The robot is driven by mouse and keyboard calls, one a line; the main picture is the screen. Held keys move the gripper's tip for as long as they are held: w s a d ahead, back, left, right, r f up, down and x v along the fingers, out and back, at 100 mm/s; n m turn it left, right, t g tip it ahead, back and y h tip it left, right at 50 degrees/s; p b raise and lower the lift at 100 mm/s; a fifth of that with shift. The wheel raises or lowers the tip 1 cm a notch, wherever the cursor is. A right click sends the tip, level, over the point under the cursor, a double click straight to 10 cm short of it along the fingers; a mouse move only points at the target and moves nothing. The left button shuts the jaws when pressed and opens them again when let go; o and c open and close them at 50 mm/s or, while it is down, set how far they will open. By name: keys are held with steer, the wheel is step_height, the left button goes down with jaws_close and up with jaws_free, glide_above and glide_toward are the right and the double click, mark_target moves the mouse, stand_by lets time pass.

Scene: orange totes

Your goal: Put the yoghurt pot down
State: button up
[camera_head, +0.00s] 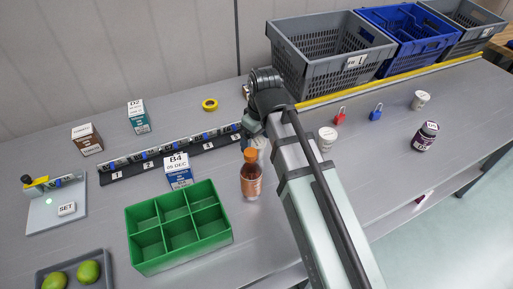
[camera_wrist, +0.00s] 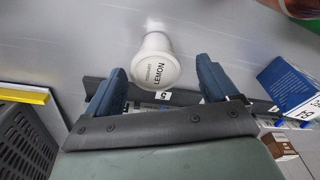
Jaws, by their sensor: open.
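A white yoghurt pot (camera_wrist: 157,68), its lid marked LEMON, is between the two fingers of my gripper (camera_wrist: 160,80) in the wrist view. The fingers are open, with a gap on both sides of the pot. Its lid faces the wrist camera, and its base appears to be on the grey bench. In the head view my gripper (camera_head: 254,128) is low over the bench, behind the brown bottle and by the right end of the numbered rack. My arm hides much of that spot there.
A brown bottle (camera_head: 250,175) and a B4 box (camera_head: 178,170) stand close by. The numbered black rack (camera_head: 165,160) runs left, with a green divided crate (camera_head: 150,258) in front. Two other white pots (camera_head: 327,138) (camera_head: 421,100) and padlocks stand right; totes (camera_head: 300,75) are behind.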

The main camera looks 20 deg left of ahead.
mark_target(257, 141)
steer(key=shift+w+a+f, duration=0.1)
steer(key=shift+w+f, duration=0.05)
steer(key=shift+f, duration=0.65)
steer(key=shift+w+a+f, duration=0.1)
steer(key=shift+f, duration=0.75)
steer(key=shift+w+a+f, duration=0.1)
steer(key=shift+w+f, duration=0.05)
steer(key=shift+f, duration=0.65)
steer(key=c, duration=1.2)
steer(key=shift+o, duration=0.2)
steer(key=shift+r, duration=5.05)
